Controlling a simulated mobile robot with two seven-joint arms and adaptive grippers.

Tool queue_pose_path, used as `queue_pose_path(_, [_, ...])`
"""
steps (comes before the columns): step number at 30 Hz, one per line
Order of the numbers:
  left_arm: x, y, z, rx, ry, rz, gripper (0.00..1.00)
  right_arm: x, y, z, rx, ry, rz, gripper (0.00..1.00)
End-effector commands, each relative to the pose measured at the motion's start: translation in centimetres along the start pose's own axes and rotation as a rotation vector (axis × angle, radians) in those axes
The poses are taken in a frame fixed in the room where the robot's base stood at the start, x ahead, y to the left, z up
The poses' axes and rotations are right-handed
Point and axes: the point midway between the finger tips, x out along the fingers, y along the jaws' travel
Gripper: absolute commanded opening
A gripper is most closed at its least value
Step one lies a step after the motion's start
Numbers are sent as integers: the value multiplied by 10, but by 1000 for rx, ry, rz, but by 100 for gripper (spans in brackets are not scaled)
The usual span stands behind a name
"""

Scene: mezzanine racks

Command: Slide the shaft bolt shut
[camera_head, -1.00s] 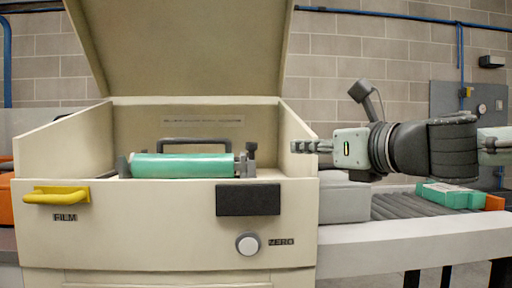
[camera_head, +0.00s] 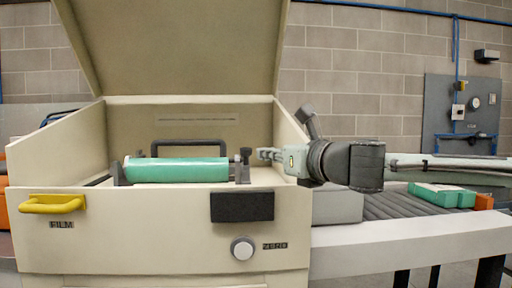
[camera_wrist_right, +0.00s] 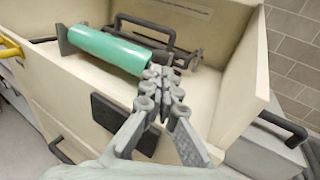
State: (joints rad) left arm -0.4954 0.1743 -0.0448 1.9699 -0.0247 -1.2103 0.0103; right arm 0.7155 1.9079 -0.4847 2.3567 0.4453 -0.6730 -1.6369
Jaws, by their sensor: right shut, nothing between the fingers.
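The green roll (camera_head: 177,170) lies across the open bin of the cream machine (camera_head: 120,233), and it also shows in the wrist view (camera_wrist_right: 108,48). At its right end stands a dark bracket with an upright knob (camera_head: 245,156), which looks like the shaft bolt. My right gripper (camera_head: 262,154) is shut and empty, over the bin's right side wall, its tips just right of the knob. In the wrist view the closed fingertips (camera_wrist_right: 158,74) are by the roll's right end and hide part of the bracket. Contact with the bolt cannot be told. My left gripper is out of view.
The lid (camera_head: 170,45) stands raised behind the bin. The bin's right wall (camera_head: 290,140) is close under my right gripper. A black handle (camera_head: 190,147) stands behind the roll. A roller conveyor (camera_head: 395,205) with a green box (camera_head: 440,195) is at the right.

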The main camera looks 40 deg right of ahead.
Motion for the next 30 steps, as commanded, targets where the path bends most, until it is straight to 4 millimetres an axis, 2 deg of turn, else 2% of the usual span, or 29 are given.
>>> queue_pose_path(1, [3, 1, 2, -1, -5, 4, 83, 9, 1, 1, 7, 3, 3, 0])
queue_pose_path(6, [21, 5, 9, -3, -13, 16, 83, 30, 0, 2, 6, 1, 2, 0])
queue_pose_path(12, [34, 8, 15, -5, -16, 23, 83, 43, 0, 1, 3, 0, 1, 0])
queue_pose_path(26, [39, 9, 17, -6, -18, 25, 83, 46, -1, 0, -1, 1, -1, 0])
queue_pose_path(29, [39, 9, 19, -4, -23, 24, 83, 45, -7, -2, -3, 1, -5, 0])
queue_pose_path(30, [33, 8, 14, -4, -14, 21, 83, 44, -11, -2, -5, 0, -5, 0])
